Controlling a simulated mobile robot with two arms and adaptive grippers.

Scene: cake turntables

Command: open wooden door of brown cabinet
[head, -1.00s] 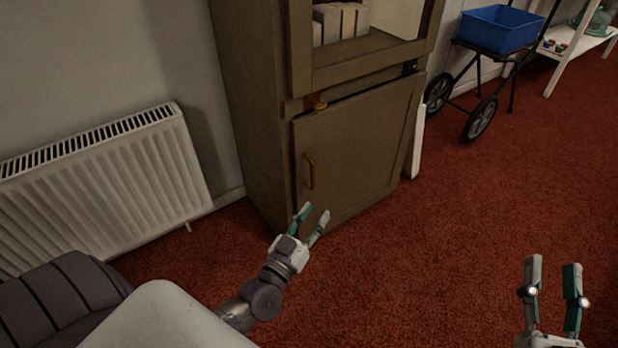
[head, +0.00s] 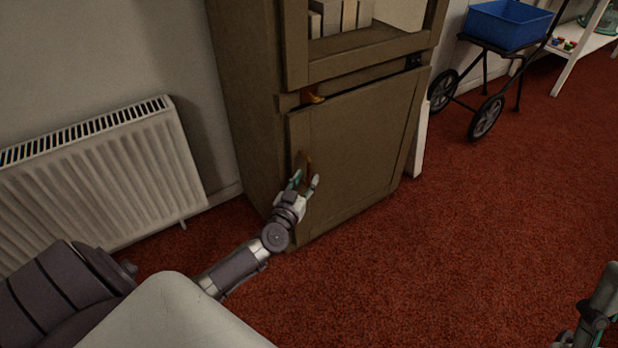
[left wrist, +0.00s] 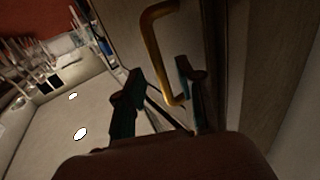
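The brown cabinet (head: 250,120) stands against the wall, with a wooden door (head: 365,140) in its lower part. A dark gap runs along the door's top edge; I cannot tell whether the door is ajar. An upright orange-brown handle (head: 308,161) is near the door's left edge. My left gripper (head: 305,179) is open at the handle's lower part. In the left wrist view, the handle (left wrist: 150,45) reaches down between the two spread fingers, which do not clearly grip it. My right gripper (head: 598,312) is cut off at the lower right edge; its finger spacing is unclear.
A white radiator (head: 95,180) is on the wall left of the cabinet. A wheeled cart with a blue bin (head: 507,25) and a white shelf (head: 580,50) stand at the upper right. The red carpet (head: 450,240) before the cabinet is clear.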

